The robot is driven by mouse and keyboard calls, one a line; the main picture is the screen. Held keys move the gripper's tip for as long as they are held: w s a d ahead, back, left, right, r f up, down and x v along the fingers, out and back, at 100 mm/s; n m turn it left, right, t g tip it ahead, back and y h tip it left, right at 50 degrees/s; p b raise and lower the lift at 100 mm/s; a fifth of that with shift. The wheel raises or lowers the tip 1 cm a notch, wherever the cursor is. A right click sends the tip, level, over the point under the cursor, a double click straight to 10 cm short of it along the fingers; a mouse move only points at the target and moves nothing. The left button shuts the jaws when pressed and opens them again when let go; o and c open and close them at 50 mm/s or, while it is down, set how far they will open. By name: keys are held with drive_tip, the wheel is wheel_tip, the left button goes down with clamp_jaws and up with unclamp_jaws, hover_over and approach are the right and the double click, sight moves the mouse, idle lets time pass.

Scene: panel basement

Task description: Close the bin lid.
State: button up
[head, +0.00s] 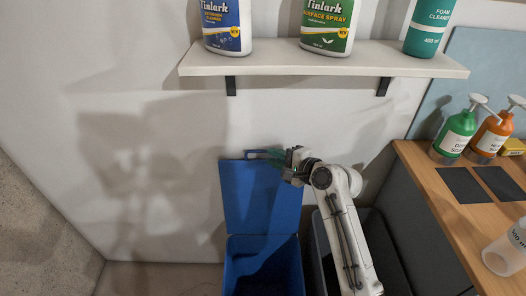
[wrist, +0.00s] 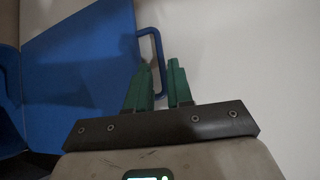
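The blue bin (head: 262,270) stands on the floor against the wall. Its blue lid (head: 260,195) is open, raised upright toward the wall. The lid also fills the left of the wrist view (wrist: 85,70). A blue loop handle (wrist: 153,36) sticks out from the lid's edge. My gripper (head: 270,154) is at the lid's top edge, beside the handle. Its green fingers (wrist: 162,66) are apart, and part of the handle bar shows in the gap between them. I cannot tell whether either finger touches the bar. The bin's inside is mostly in shadow.
A dark grey bin (head: 320,255) stands right of the blue bin, partly behind my arm. A white shelf (head: 320,60) with several bottles hangs above. A wooden counter (head: 450,215) with pump bottles is at the right. The wall at left is clear.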

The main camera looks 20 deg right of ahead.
sight(259, 152)
drive_tip(key=x, duration=0.6)
drive_tip(key=shift+s+a, duration=0.1)
drive_tip(key=shift+s, duration=0.05)
clamp_jaws()
idle(0.4)
